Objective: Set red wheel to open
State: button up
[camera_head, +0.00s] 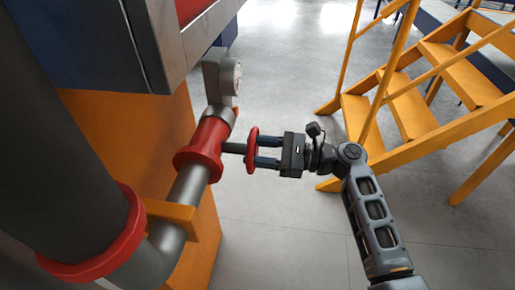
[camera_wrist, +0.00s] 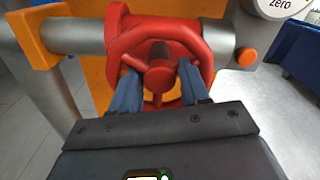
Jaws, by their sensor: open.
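The red wheel (camera_head: 252,150) sits on a short stem that comes out of the red valve body (camera_head: 205,145) on a grey pipe. In the wrist view the wheel (camera_wrist: 204,52) faces me, with a round hub (camera_wrist: 160,75) and spokes. My gripper (camera_head: 258,151) is at the wheel from the right in the head view. In the wrist view its two blue fingers (camera_wrist: 160,82) are apart, one on each side of the hub, reaching into the wheel's openings. The fingertips are partly hidden by the wheel, and I cannot tell whether they touch it.
A gauge (camera_head: 230,76) stands on the pipe behind the valve; its face reads "zero" in the wrist view (camera_wrist: 285,5). An orange panel (camera_head: 135,130) is behind the pipe. Yellow stairs with railings (camera_head: 410,105) stand at the right. Grey floor (camera_head: 280,240) below is clear.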

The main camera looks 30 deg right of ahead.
jog(key=shift+a, duration=0.1)
jog(key=c, duration=0.8)
